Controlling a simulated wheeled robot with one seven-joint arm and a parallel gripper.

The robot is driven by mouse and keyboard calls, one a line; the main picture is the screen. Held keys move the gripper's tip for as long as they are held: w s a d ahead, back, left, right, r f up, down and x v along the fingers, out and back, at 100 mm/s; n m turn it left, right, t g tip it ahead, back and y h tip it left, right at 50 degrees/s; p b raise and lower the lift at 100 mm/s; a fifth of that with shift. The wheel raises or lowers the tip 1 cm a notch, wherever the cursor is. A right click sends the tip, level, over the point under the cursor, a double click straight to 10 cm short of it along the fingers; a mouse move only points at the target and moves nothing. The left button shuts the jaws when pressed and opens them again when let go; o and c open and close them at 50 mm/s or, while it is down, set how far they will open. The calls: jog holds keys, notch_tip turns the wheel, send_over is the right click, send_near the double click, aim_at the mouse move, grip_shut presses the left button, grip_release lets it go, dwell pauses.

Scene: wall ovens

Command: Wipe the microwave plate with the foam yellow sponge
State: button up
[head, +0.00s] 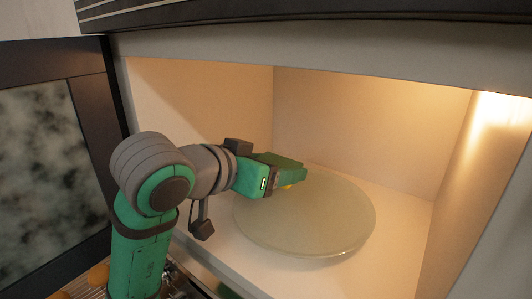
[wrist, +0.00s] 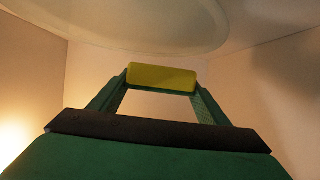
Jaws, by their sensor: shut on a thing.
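The round, pale, translucent microwave plate (head: 320,220) lies on the floor of the lit microwave in the head view. Its edge also shows at the top of the wrist view (wrist: 150,25). My gripper (head: 292,175) reaches in from the left over the plate's far left part. In the wrist view its two green fingers are shut on the yellow sponge (wrist: 162,77), which spans between the fingertips. In the head view only a sliver of the sponge (head: 288,186) shows below the gripper. I cannot tell whether it touches the plate.
The microwave's pale walls (head: 370,120) enclose the space at the back and sides, with a light at the right. Its open door (head: 50,160) with a dark window stands at the left. Free room lies above the plate and to its right.

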jog(key=shift+s+r, duration=0.1)
jog(key=shift+r, duration=1.75)
